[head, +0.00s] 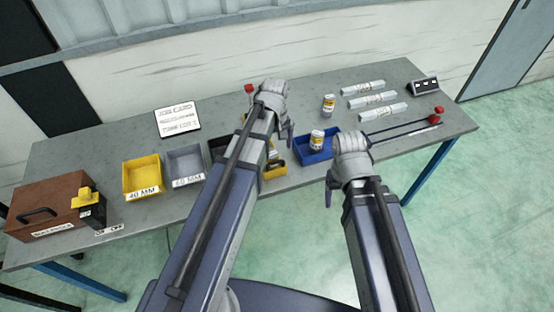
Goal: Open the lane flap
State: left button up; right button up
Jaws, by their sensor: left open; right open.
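No part is clearly readable as the lane flap. A narrow lane of thin dark rails (405,130) lies at the table's right end, with a red knob (438,112) near its far end. Another red knob (249,88) stands just left of my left gripper; what it is attached to is hidden behind that arm. My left gripper (283,122) is over the middle of the table, open, with no object seen in it. My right gripper (345,178) is open over the front edge, near the lane's left end, which it partly hides. Its fingertips are only partly visible.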

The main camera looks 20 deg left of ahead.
aim_at(276, 161)
pick_arm(q)
notch_tip(276, 161, down, 7)
jog(key=b, duration=0.6)
grip_shut()
dwell(0.7)
